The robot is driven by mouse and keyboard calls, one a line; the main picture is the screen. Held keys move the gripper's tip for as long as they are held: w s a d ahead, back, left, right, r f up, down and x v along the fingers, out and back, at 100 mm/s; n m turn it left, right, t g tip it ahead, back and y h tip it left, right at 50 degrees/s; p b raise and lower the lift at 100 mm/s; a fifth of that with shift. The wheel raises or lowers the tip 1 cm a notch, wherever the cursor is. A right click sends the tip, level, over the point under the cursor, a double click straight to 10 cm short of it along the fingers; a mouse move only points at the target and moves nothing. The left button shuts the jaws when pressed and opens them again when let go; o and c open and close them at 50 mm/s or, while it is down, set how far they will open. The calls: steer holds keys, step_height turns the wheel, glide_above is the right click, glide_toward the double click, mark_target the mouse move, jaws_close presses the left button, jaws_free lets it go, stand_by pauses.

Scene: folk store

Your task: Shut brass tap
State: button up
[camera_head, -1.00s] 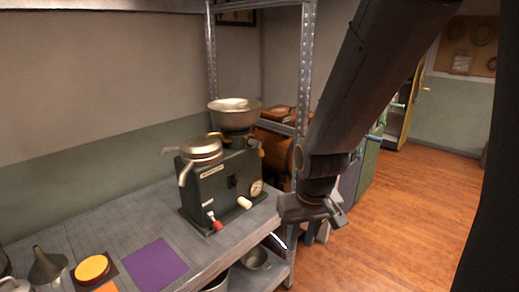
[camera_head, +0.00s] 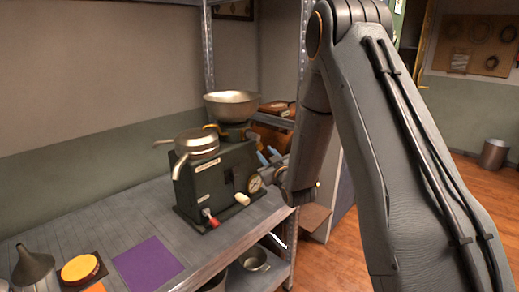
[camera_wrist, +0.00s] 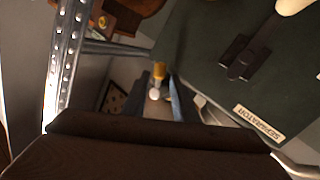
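A dark green separator machine (camera_head: 212,181) stands on the grey shelf bench, with a metal bowl (camera_head: 231,104) on top. A brass-coloured tap piece (camera_wrist: 159,71) with a pale round end shows beside the machine in the wrist view. A small brass part (camera_head: 249,135) also shows under the bowl in the head view; I cannot tell if it is the same piece. My gripper (camera_head: 267,157) is at the machine's right side, its bluish fingers apart. In the wrist view my gripper (camera_wrist: 164,101) has its fingers on either side of the tap piece; contact is unclear.
A metal shelf post (camera_head: 302,60) rises close behind my gripper. A purple mat (camera_head: 148,262) and a funnel (camera_head: 33,264) lie at left.

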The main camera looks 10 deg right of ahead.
mark_target(261, 147)
steer(key=w, duration=0.2)
steer(key=w+p, duration=0.1)
steer(key=w, duration=0.2)
steer(key=w+a, duration=0.1)
steer(key=w, duration=0.1)
steer(key=shift+w+p, duration=0.2)
steer(key=shift+p, duration=0.15)
steer(key=shift+c, duration=0.4)
jaws_close()
